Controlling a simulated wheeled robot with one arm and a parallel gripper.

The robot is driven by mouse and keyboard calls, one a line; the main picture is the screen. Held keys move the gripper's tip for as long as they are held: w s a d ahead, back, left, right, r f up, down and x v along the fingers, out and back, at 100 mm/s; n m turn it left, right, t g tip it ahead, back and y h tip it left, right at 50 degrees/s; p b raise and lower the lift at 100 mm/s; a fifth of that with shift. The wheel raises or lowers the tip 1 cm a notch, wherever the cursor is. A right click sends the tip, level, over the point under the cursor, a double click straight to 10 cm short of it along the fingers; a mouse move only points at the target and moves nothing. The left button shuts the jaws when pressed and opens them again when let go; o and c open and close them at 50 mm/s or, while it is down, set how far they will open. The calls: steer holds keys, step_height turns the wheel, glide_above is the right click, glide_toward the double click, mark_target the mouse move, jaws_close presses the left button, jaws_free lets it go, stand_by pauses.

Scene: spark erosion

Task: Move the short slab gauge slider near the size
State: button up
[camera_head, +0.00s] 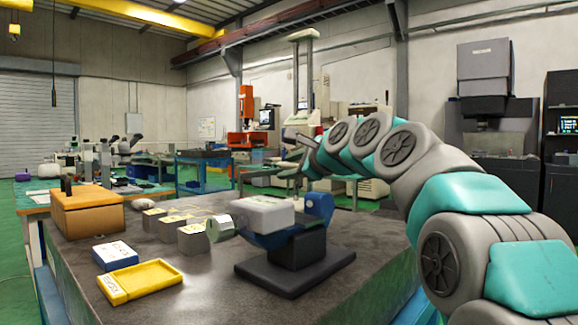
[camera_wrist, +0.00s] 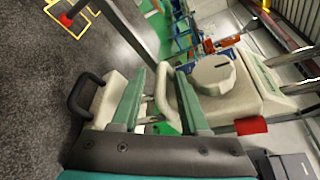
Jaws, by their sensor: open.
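I cannot pick out the short slab gauge or its slider for certain in either view. Several small grey blocks with yellowish tops (camera_head: 193,238) stand in a row on the dark table (camera_head: 200,285). Beside them, a pale grey block (camera_head: 264,212) sits at a blue vise-like holder (camera_head: 290,240) on a black base. My gripper (camera_head: 297,138) is raised above and behind the holder, apart from the table. In the wrist view my gripper (camera_wrist: 150,76) shows two green fingers spread apart, with nothing visibly held between them. Pale parts beside the fingers are hard to identify.
A brown box (camera_head: 87,211), a blue box with a white label (camera_head: 118,255) and a yellow tray (camera_head: 140,281) occupy the table's left side. The front middle of the table is clear. An orange machine (camera_head: 248,130) stands in the background.

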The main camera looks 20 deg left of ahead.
steer(key=shift+a, duration=0.1)
steer(key=shift+c, duration=0.4)
jaws_close()
stand_by(1.0)
